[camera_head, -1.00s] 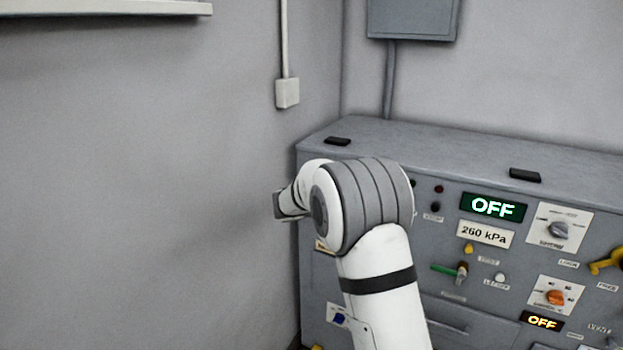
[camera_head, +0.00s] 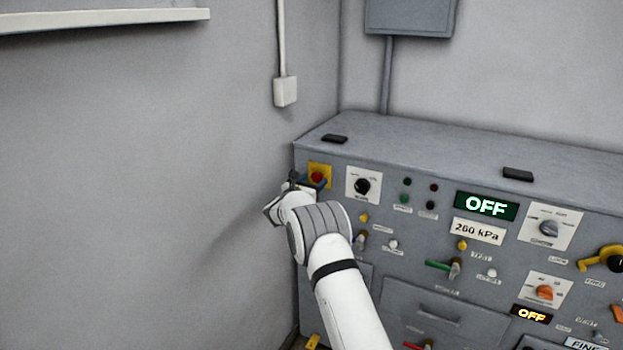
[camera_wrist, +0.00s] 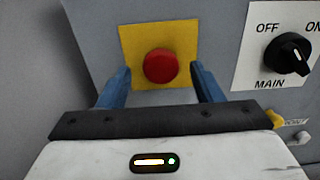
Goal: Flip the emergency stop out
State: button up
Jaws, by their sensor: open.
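The emergency stop is a red round button (camera_wrist: 160,65) on a yellow square plate (camera_wrist: 130,40), at the upper left of the grey panel. In the head view the red button (camera_head: 317,177) shows just beyond my gripper (camera_head: 312,184). In the wrist view my gripper (camera_wrist: 160,88) is open, with one blue finger to the left and one to the right of the button. Both fingers show gaps to the button's sides. How deep the fingertips reach relative to the button is hard to tell.
The black MAIN knob (camera_wrist: 288,54) sits right of the button on a white plate. A yellow part (camera_wrist: 275,118) shows below it. The grey console (camera_head: 410,300) carries several other knobs, levers and lit OFF displays. A bare wall (camera_head: 130,190) stands close on the left.

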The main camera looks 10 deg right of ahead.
jog(key=shift+w+d, duration=0.25)
jog(key=shift+w, duration=0.1)
grip_shut()
dwell(0.5)
